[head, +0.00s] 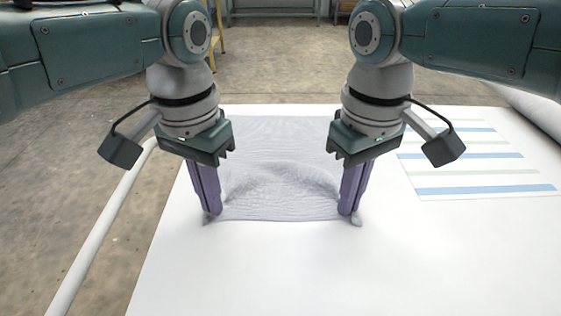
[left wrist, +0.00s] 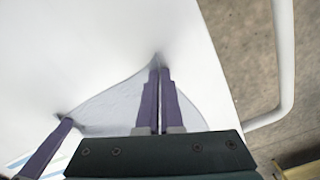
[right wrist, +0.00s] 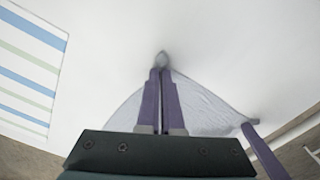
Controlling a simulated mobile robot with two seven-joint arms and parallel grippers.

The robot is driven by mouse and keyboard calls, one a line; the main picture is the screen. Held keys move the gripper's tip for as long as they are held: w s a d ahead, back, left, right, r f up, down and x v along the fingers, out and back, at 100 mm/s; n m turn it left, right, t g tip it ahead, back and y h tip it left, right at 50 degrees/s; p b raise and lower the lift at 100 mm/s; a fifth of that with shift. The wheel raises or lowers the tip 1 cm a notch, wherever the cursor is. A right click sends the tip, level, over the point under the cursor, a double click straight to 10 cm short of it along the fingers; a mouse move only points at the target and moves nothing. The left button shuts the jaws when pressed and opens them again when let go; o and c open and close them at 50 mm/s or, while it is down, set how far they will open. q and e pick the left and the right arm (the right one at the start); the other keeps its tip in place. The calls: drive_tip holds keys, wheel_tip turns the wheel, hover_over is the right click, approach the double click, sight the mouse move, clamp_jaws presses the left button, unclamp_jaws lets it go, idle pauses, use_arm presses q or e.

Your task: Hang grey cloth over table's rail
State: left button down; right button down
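The grey cloth (head: 275,150) lies on the white table (head: 260,275), its near edge drawn between my two grippers with a low wrinkled bulge in the middle. My left gripper (head: 212,213) is shut on the cloth's near left corner, which also shows in the left wrist view (left wrist: 157,62). My right gripper (head: 347,213) is shut on the near right corner, and a small tip of cloth sticks out past the fingers in the right wrist view (right wrist: 162,58). The table's rail (head: 108,220) is a white tube along the table's left side.
A striped blue and green cloth (head: 475,160) lies flat on the table at the right. A white roll (head: 530,108) is at the far right. The near part of the table is clear. A yellow stand (head: 217,30) is on the floor behind.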

use_arm(q)
drive_tip(key=shift+a, duration=0.2)
use_arm(e)
drive_tip(key=shift+d, duration=0.2)
use_arm(q)
drive_tip(key=shift+r, duration=0.1)
use_arm(e)
drive_tip(key=shift+r, duration=0.1)
